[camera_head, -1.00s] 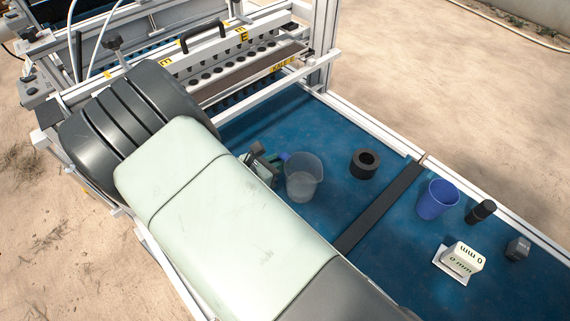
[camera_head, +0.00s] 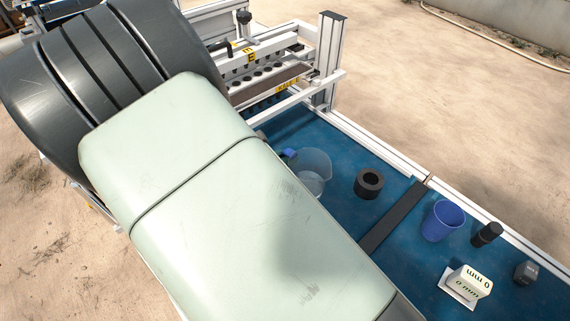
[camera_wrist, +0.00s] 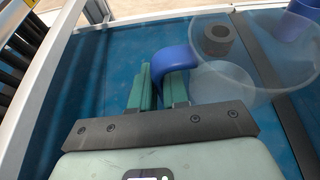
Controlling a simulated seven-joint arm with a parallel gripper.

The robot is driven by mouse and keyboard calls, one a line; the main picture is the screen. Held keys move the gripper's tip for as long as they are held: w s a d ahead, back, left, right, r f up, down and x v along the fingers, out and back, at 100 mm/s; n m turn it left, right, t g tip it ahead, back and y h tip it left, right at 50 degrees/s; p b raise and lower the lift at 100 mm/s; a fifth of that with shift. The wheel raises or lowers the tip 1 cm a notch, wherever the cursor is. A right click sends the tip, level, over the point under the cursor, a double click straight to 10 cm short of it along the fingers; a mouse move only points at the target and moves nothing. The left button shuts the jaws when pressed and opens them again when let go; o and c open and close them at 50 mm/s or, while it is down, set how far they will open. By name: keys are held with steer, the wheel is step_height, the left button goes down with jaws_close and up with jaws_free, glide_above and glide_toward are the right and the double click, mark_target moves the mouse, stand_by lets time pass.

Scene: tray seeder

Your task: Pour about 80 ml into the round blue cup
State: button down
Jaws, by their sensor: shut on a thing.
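A clear jug (camera_head: 316,168) with a blue handle stands out beside my arm in the head view, its lower part partly hidden by my arm. A paler layer shows low in it. In the wrist view the jug (camera_wrist: 235,80) is to the right of my fingers. My gripper (camera_wrist: 160,85) is shut on the blue jug handle (camera_wrist: 174,60), which lies between the green fingers. My arm hides the gripper in the head view. The round blue cup (camera_head: 441,222) stands upright on the blue table, right of the jug; it also shows at the wrist view's top right (camera_wrist: 288,22).
A black ring (camera_head: 369,184) lies between jug and cup. A dark bar (camera_head: 393,217) crosses the table. A black cylinder (camera_head: 487,234), a dark block (camera_head: 525,272) and a white block marked "0 mm" (camera_head: 468,282) lie near the cup. The seeder frame (camera_head: 328,62) rises behind.

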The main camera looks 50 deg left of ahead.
steer(key=shift+r, duration=0.55)
steer(key=shift+w, duration=0.45)
steer(key=w+d+f+m+g+h, duration=0.1)
steer(key=w+d+m+h, duration=0.2)
steer(key=w, duration=0.8)
steer(key=w+d+f+m+g+h, duration=0.1)
steer(key=w+d+m+h, duration=0.2)
steer(key=w+d, duration=0.5)
steer(key=w+d+f+m+g+h, duration=0.1)
steer(key=w+d, duration=0.5)
steer(key=w, duration=0.9)
steer(key=m+g+h, duration=0.1)
steer(key=m+h, duration=0.1)
steer(key=shift+f+h, duration=0.2)
steer(key=shift+h, duration=0.1)
steer(key=shift+d+r, duration=0.1)
steer(key=shift+r, duration=0.05)
